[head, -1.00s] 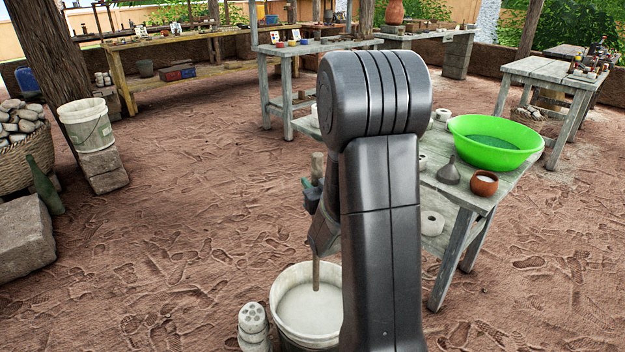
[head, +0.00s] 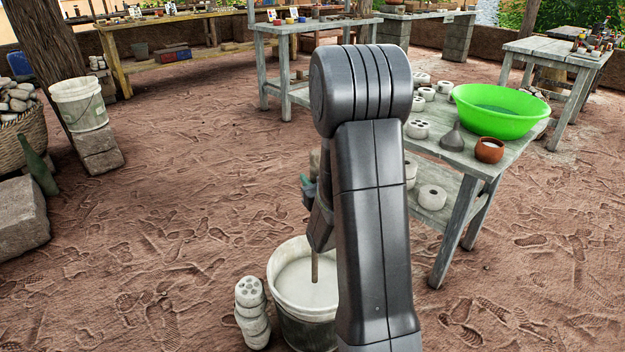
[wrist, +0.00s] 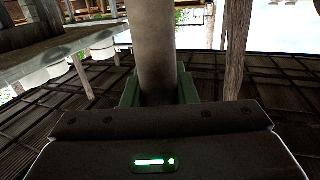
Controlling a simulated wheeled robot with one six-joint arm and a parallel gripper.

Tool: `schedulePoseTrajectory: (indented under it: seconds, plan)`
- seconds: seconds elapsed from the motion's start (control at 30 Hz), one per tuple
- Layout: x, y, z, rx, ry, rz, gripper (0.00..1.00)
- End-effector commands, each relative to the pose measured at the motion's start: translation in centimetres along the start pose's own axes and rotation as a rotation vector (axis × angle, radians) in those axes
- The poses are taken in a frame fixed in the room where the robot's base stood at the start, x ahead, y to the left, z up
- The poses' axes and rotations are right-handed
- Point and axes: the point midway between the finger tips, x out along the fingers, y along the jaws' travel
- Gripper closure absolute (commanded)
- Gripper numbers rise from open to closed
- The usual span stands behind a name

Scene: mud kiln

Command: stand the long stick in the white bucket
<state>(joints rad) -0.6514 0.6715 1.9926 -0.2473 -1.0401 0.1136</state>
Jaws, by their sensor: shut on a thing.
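The long stick (head: 315,267) is upright in my gripper, and its lower part shows against the inside of the white bucket (head: 305,308) on the ground. I cannot tell whether its lower end touches the bucket's contents. My gripper (head: 309,192) has green fingers and is shut on the stick above the bucket. My arm hides part of the gripper, the stick's upper part and the bucket's right side. In the wrist view the stick (wrist: 157,50) rises between the green fingers (wrist: 158,90).
A stack of pale perforated pieces (head: 252,312) stands just left of the bucket. A wooden table (head: 455,195) with a green basin (head: 500,110) and a small brown pot (head: 489,150) is at right. Another pale bucket (head: 78,106) sits on blocks at left. The ground between is open.

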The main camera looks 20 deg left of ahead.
Motion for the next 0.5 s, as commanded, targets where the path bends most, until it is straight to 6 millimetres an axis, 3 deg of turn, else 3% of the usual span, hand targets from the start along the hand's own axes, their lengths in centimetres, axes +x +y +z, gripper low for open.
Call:
schedulePoseTrajectory:
  seconds: [0.03,0.5]
  plan:
    - [0.1,0.0,1.0,0.0,0.001,0.0,0.97]
    - [0.4,0.0,5.3,0.0,0.0,0.0,0.97]
